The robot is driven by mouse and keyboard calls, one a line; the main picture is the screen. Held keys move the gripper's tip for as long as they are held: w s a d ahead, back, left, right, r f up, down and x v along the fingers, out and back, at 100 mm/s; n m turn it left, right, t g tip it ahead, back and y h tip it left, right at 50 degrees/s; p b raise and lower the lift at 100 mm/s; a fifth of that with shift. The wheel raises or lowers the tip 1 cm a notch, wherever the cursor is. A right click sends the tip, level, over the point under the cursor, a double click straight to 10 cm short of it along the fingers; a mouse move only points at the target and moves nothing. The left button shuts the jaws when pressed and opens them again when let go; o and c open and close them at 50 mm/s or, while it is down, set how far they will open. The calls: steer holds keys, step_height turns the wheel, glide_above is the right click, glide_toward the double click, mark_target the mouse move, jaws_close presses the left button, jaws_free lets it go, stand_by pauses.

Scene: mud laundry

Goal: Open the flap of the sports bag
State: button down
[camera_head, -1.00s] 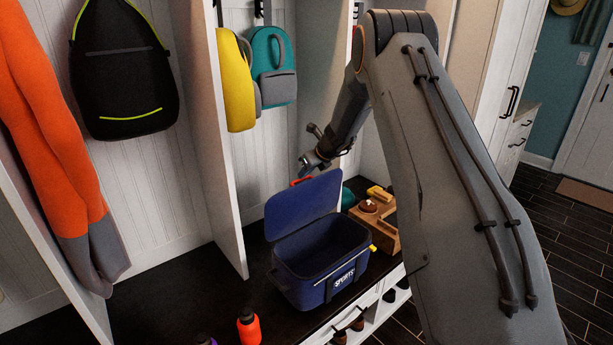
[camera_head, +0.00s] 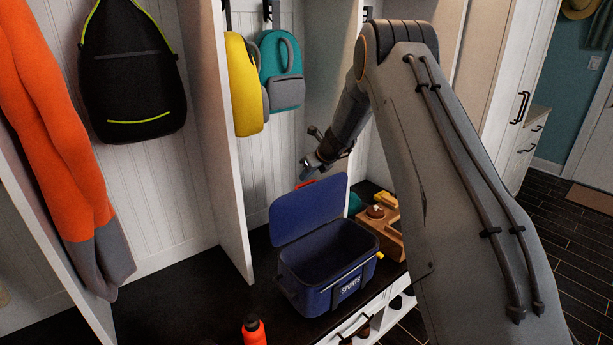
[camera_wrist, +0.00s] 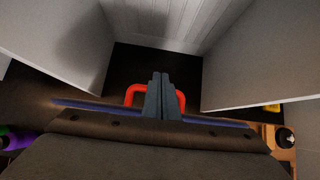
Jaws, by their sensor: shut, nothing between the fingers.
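The blue sports bag (camera_head: 324,290) stands on the dark bench with its top open and its dark inside showing. Its flap (camera_head: 308,211) stands up at the back, leaning slightly away from the opening. A red handle (camera_head: 305,184) is on the flap's top edge; it also shows in the wrist view as a red loop (camera_wrist: 136,91). My gripper (camera_head: 308,168) is above the flap's top edge. In the wrist view my gripper (camera_wrist: 161,76) is shut, its fingers in front of the red handle, with nothing seen between them. Whether they touch the flap I cannot tell.
White cubby partitions (camera_head: 218,150) stand beside the bag. A wooden crate (camera_head: 388,229) is close on its right. An orange bottle (camera_head: 253,330) stands in front at left. Yellow and teal backpacks (camera_head: 281,70) hang behind. The bench left of the bag is clear.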

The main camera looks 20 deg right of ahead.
step_height(320, 180, up, 9)
steer(key=w+a+p, duration=0.1)
steer(key=w+p, duration=0.2)
steer(key=p, duration=0.3)
steer(key=s+a+f+n+g+h+b, duration=0.1)
steer(key=s+a+n+g+b, duration=0.1)
steer(key=s+n, duration=0.8)
steer(key=s+a+f+n+g+h+b, duration=0.1)
steer(key=s+n, duration=0.9)
steer(key=s, duration=1.4)
steer(key=s+a+n+g+h+b, duration=0.1)
steer(key=s+a+n+g+b, duration=0.1)
steer(key=s+n, duration=0.9)
steer(key=s+g+b, duration=0.1)
steer(key=s, duration=0.6)
steer(key=shift+a+f, duration=0.35)
steer(key=shift+f, duration=0.05)
